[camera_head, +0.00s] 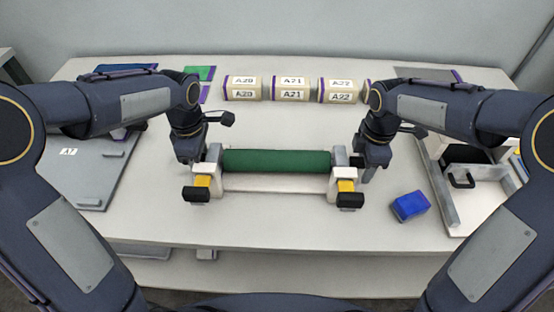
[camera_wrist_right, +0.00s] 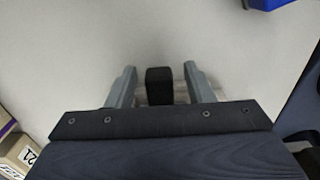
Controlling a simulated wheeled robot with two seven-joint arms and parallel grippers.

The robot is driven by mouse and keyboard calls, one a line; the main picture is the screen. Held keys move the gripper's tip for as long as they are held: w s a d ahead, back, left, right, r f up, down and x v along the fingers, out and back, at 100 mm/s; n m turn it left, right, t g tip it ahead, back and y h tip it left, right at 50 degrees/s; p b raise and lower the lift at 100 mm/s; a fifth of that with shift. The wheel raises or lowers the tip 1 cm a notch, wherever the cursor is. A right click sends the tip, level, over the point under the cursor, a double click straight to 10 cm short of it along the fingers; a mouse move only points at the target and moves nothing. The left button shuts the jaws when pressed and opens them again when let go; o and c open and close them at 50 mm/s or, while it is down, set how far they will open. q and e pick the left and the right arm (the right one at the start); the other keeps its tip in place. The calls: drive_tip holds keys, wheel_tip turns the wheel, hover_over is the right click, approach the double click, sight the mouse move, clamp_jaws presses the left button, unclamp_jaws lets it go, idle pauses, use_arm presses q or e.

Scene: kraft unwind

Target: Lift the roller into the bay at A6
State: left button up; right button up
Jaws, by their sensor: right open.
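The green roller (camera_head: 276,161) lies level across a pale stand (camera_head: 275,184), between two upright end posts. Yellow and black latch-like parts (camera_head: 346,192) sit at the stand's front corners. My right gripper (camera_head: 366,172) points down just beyond the stand's right post. In the right wrist view its fingers (camera_wrist_right: 160,88) are apart, with a black block-shaped end (camera_wrist_right: 159,86) between them; I cannot tell if they touch it. My left gripper (camera_head: 192,166) is down at the stand's left post, its jaws too small to read. No A6 label is readable.
Wrapped rolls marked A20 (camera_head: 242,88), A21 (camera_head: 290,88) and A22 (camera_head: 338,90) stand behind. A grey board marked A7 (camera_head: 92,172) lies left. A blue block (camera_head: 409,206) and a pale frame with a black handle (camera_head: 452,205) are right. The front tabletop is clear.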

use_arm(q)
drive_tip(key=shift+c, duration=0.5)
use_arm(e)
drive_tip(key=shift+c, duration=0.5)
use_arm(q)
clamp_jaws()
use_arm(e)
clamp_jaws()
use_arm(q)
drive_tip(key=shift+r, duration=0.1)
use_arm(e)
drive_tip(key=shift+r, duration=0.1)
